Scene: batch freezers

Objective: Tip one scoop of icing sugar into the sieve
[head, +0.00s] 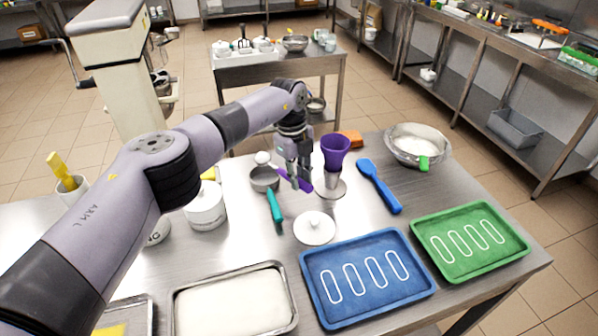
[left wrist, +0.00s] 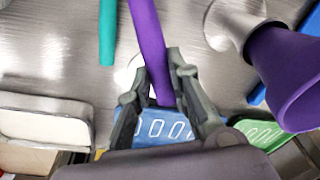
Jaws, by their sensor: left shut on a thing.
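My left gripper (head: 298,178) is shut on the purple handle (head: 306,184) of a scoop. The handle also shows between the fingers in the left wrist view (left wrist: 149,45) and runs out of the top edge there. In the head view a rounded white heap (head: 262,157), apparently the scoop's load, shows left of the gripper, at the far rim of the sieve (head: 264,180). Whether it is over or behind the sieve I cannot tell. The grey sieve has a teal handle (head: 275,206) pointing toward me. My left arm hides part of a lettered white jar (head: 157,233). My right gripper is out of view.
A purple cone (head: 335,147) on a metal base stands just right of the gripper. A blue spatula (head: 378,186), a white lid (head: 315,229), a white pot (head: 206,212) and a metal bowl (head: 391,149) stand around. Blue (head: 368,308) and green (head: 466,277) trays lie in front.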

